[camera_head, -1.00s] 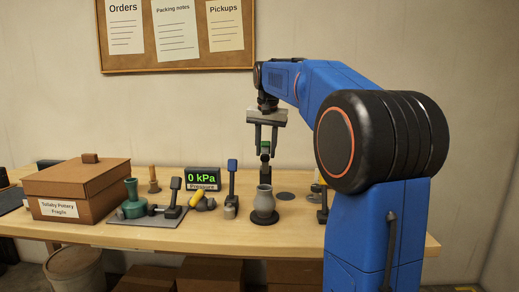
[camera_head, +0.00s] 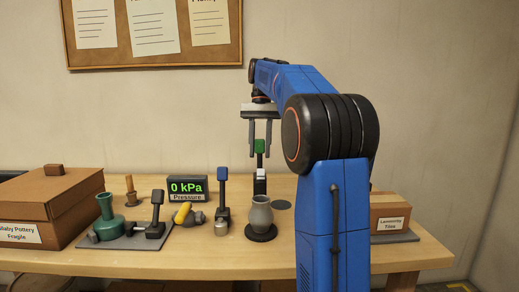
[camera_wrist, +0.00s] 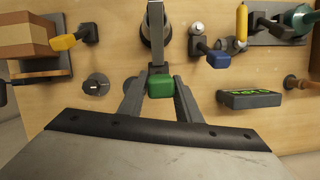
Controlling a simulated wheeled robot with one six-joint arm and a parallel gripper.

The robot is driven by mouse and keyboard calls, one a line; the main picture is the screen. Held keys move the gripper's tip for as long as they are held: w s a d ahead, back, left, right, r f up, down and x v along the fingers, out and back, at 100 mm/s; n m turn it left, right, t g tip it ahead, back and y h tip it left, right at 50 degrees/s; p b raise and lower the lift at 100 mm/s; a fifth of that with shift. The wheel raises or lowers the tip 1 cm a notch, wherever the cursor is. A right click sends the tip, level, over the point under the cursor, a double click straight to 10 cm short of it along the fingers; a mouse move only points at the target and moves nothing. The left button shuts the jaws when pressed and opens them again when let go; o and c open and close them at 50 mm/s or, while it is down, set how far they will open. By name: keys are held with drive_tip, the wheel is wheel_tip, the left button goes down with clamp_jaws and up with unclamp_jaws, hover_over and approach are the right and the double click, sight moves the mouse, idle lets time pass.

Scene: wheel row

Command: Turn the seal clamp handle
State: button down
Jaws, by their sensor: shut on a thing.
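A lever handle with a green tip (camera_head: 260,146) stands upright on the bench behind the grey vase (camera_head: 261,213). My gripper (camera_head: 260,150) reaches down over it from above and is shut on the green tip, one finger on each side. A white part shows low on the lever's stand. No label shows which handle is the seal clamp's.
A blue-tipped lever (camera_head: 222,176) and the pressure display (camera_head: 187,188), reading 0 kPa, stand to the left. Further left are a yellow-handled fitting (camera_head: 182,213), a black lever (camera_head: 157,200), a teal vase (camera_head: 107,210) and a box (camera_head: 45,195). Another box (camera_head: 390,208) stands right.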

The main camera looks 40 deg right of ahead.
idle(0.3)
drive_tip(key=c, duration=1.3)
unclamp_jaws()
drive_tip(key=shift+r, duration=0.1)
